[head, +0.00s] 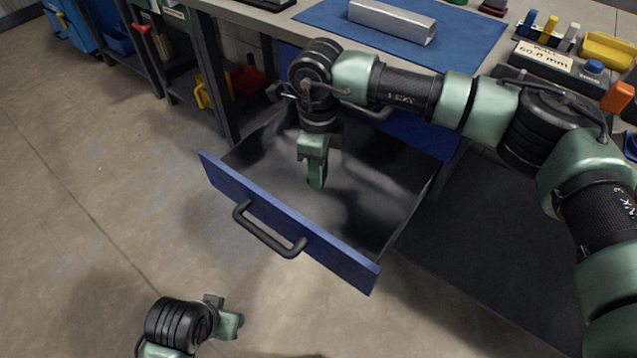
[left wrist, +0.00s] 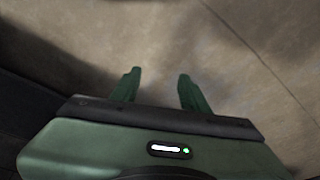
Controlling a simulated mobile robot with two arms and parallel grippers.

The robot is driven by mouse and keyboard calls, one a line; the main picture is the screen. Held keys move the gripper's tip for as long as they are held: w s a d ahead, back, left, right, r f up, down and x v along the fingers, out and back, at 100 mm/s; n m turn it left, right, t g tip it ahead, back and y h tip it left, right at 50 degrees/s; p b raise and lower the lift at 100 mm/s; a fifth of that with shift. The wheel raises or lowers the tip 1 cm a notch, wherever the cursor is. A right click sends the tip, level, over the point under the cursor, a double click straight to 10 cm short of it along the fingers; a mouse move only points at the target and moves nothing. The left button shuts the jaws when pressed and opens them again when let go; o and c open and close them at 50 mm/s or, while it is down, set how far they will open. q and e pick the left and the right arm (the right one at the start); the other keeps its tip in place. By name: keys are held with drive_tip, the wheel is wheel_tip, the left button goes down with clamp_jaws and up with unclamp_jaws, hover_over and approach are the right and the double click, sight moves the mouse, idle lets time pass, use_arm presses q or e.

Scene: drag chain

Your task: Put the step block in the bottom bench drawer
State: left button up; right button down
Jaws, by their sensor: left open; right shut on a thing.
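The bottom bench drawer (head: 289,220) is pulled open, with a blue front and a black bar handle (head: 268,232). Its grey inside looks empty apart from my arm's shadow. My right gripper (head: 316,178) points down over the drawer, inside its walls as seen from the head. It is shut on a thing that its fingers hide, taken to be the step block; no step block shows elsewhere. My left gripper (head: 226,316) is low over the floor, in front of the drawer. In the left wrist view (left wrist: 158,84) its two fingers are apart with nothing between them.
The bench top carries a blue mat (head: 460,48) with a grey metal bar (head: 392,20), and tools and a labelled box (head: 543,58) at right. A bench leg (head: 215,85) stands left of the drawer. The floor in front is clear.

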sight(318, 193)
use_arm(q)
drive_tip(key=shift+v, duration=1.1)
use_arm(e)
drive_tip(key=shift+f, duration=2.3)
use_arm(q)
drive_tip(key=shift+b, duration=0.35)
use_arm(e)
drive_tip(key=shift+f, duration=0.1)
drive_tip(key=c, duration=1.5)
unclamp_jaws()
drive_tip(key=o, duration=0.5)
drive_tip(key=shift+c, duration=0.2)
use_arm(q)
drive_tip(key=shift+r, duration=0.35)
drive_tip(key=x, duration=0.2)
drive_tip(key=p+x, duration=0.1)
drive_tip(key=x, duration=0.2)
drive_tip(key=shift+s+f, duration=0.25)
drive_tip(key=shift+f, duration=0.15)
use_arm(e)
wheel_tip(318, 193, up, 12)
drive_tip(key=shift+r, duration=0.1)
